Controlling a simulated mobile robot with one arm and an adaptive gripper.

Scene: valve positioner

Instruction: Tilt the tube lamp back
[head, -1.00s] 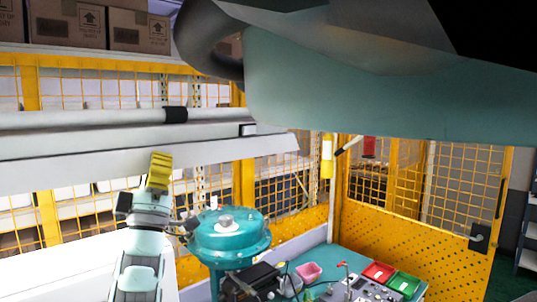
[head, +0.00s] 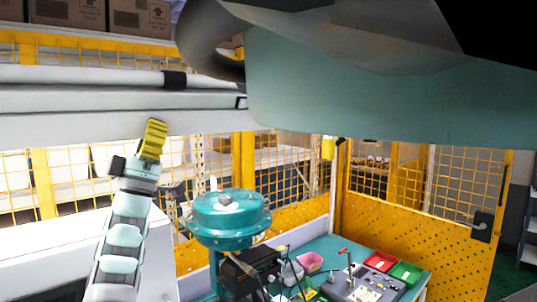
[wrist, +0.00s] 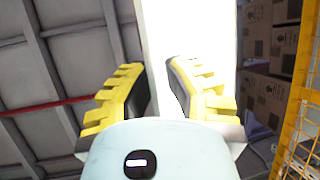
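The tube lamp (head: 60,103) is a long pale bar with a dark band, running across the upper left of the head view. In the wrist view it is a bright white strip (wrist: 190,30) beyond and between my fingers. My gripper (head: 154,124), with yellow ribbed fingers, is at the lamp's lower edge in the head view. In the wrist view my gripper (wrist: 157,78) has its fingers apart, with the lamp showing in the gap. I cannot tell whether either finger touches the lamp. The lamp's right end is hidden behind a large teal-grey shape in the foreground.
A teal round-topped valve actuator (head: 230,215) stands below and right of my gripper. A teal bench holds a red tray (head: 379,262), a green tray (head: 405,272), a pink bin (head: 310,261) and a control box (head: 365,286). Yellow mesh fencing (head: 425,195) closes the back and right.

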